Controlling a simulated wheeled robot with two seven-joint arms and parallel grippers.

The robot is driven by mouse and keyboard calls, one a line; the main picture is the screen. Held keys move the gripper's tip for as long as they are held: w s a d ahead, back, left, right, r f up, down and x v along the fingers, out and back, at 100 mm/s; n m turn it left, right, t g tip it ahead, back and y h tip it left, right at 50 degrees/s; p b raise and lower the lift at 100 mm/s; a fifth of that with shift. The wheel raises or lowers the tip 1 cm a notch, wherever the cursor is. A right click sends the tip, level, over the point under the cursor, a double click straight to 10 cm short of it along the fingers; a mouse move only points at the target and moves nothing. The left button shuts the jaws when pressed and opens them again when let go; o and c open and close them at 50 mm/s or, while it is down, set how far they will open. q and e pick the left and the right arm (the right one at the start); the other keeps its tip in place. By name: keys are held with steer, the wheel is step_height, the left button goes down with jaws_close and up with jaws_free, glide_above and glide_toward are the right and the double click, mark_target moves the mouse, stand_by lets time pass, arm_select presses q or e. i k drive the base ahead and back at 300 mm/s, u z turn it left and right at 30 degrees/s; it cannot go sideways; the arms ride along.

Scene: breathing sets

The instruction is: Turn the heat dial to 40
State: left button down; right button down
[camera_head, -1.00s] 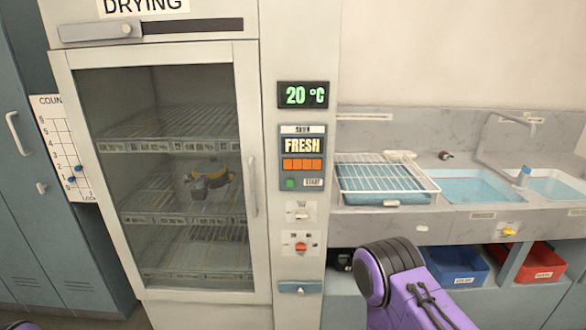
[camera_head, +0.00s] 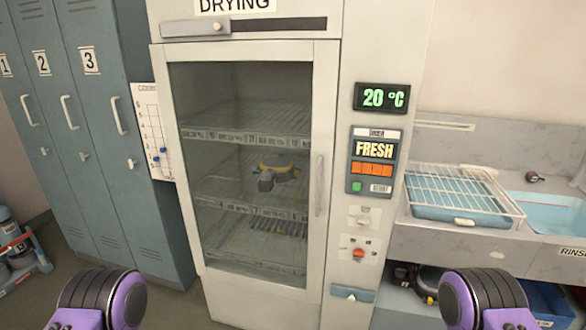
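The drying cabinet (camera_head: 328,180) stands in the middle with its glass door shut. Its display (camera_head: 381,97) reads 20 °C. On the panel to the right of the door, a small red-orange knob (camera_head: 358,254) sits below a pale switch or knob (camera_head: 362,217). The red-orange knob looks like the heat dial, but its markings are too small to read. Purple and black parts of my two arms show at the bottom left and bottom right. Neither gripper's fingers are in the picture, and nothing of mine touches the panel.
Blue lockers (camera_head: 110,130) stand at left. A counter with a wire rack (camera_head: 463,190) and a sink (camera_head: 553,211) is at right. Floor shows at left.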

mark_target(358, 251)
steer(key=u, duration=0.45)
steer(key=k, duration=0.6)
steer(key=z, duration=0.05)
steer(key=i, duration=0.65)
steer(key=z, duration=1.1)
steer(key=i, duration=0.45)
steer(key=z, duration=0.35)
